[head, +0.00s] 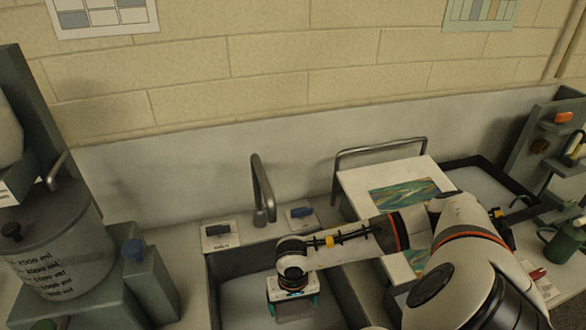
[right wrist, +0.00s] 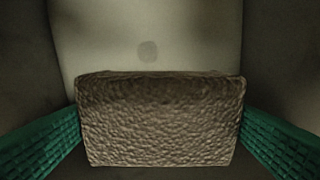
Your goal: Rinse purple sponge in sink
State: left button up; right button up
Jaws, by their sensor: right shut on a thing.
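The sink (head: 235,265) is a dark-rimmed basin with a pale floor, at the lower middle of the head view. My right gripper (head: 294,308) points down inside the sink opening, its teal fingers on both sides of a sponge. The sponge (right wrist: 160,120) is a rough block that looks grey-brown in this light, and it fills the middle of the right wrist view. My right gripper is shut on it. I cannot tell whether the sponge touches the sink floor. My left gripper is not in view.
A large graduated pot (head: 60,245) stands left. A rack with a marbled print (head: 405,194) and a dark tray (head: 480,163) are right.

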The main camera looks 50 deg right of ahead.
jog(key=shift+f+b, duration=6.55)
jog(key=shift+f, duration=0.5)
jog(key=shift+o, duration=0.6)
jog(key=shift+c, duration=0.4)
jog(key=shift+w, duration=0.1)
